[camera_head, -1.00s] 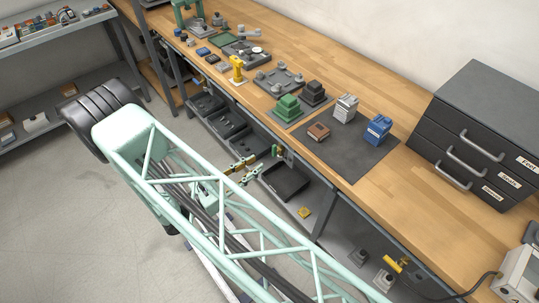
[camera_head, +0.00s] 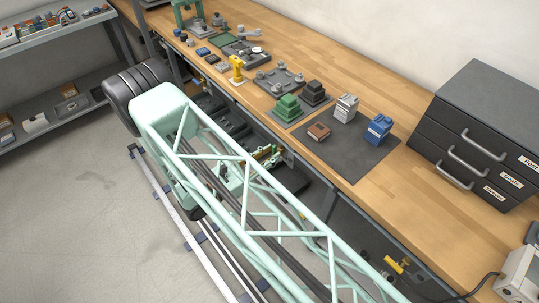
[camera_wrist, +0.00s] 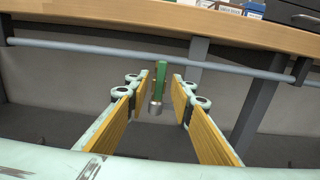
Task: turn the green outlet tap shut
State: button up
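The green outlet tap (camera_wrist: 160,74) shows in the wrist view as an upright green lever, with a grey metal cylinder (camera_wrist: 155,108) just below it. My gripper (camera_wrist: 161,88) is open, with its yellow-padded fingers on either side of the lever as seen from the wrist. I see gaps on both sides and no clear contact. I cannot tell whether the lever is within the fingers' depth or a little beyond the tips. In the head view my gripper (camera_head: 267,157) is at the bench's front, below the top; my arm partly hides this area.
The wooden bench top (camera_head: 420,205) overhangs the tap area. A grey rail (camera_wrist: 80,49) runs along under its edge, and a grey bench leg (camera_wrist: 248,103) stands right of the tap. A yellow tap (camera_head: 397,265) is farther right under the bench. Black trays sit under the bench.

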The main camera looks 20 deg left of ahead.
grip_shut()
jog(key=shift+n, duration=0.5)
jog(key=n, duration=0.5)
jog(key=a+f+n, duration=0.1)
jog(key=n, duration=0.5)
jog(key=w+n, duration=0.1)
jog(key=n, duration=0.4)
jog(key=shift+a+f+n, duration=0.15)
jog(key=shift+f+n, duration=0.2)
jog(key=shift+n, duration=0.05)
dwell(0.6)
